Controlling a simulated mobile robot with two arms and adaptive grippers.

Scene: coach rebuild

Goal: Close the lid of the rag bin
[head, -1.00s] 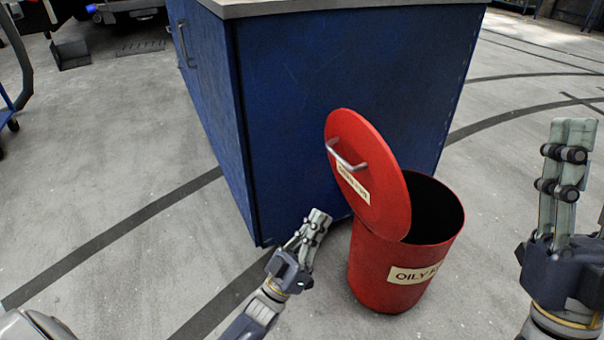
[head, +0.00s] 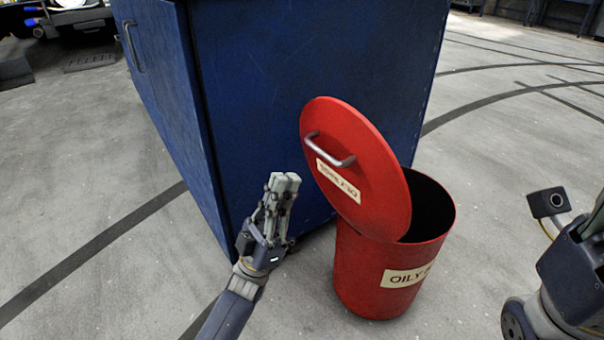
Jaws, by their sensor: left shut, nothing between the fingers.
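The red rag bin (head: 375,278) stands upright on the floor, right of centre, with a cream label on its front. Its round red lid (head: 378,165) is open, tilted up at the bin's left side. The lid's outer face, with a metal handle (head: 330,150) and a label, is turned to the left and towards me. The bin's dark inside shows at the right. My left gripper (head: 284,182) is shut and empty, pointing up just left of the lid and apart from it. My right arm shows at the right edge, but its fingers are out of view.
A large blue cabinet (head: 265,90) stands right behind the bin and my left gripper. Grey floor (head: 510,160) with dark curved lines is clear to the right of the bin. Open floor also lies to the left.

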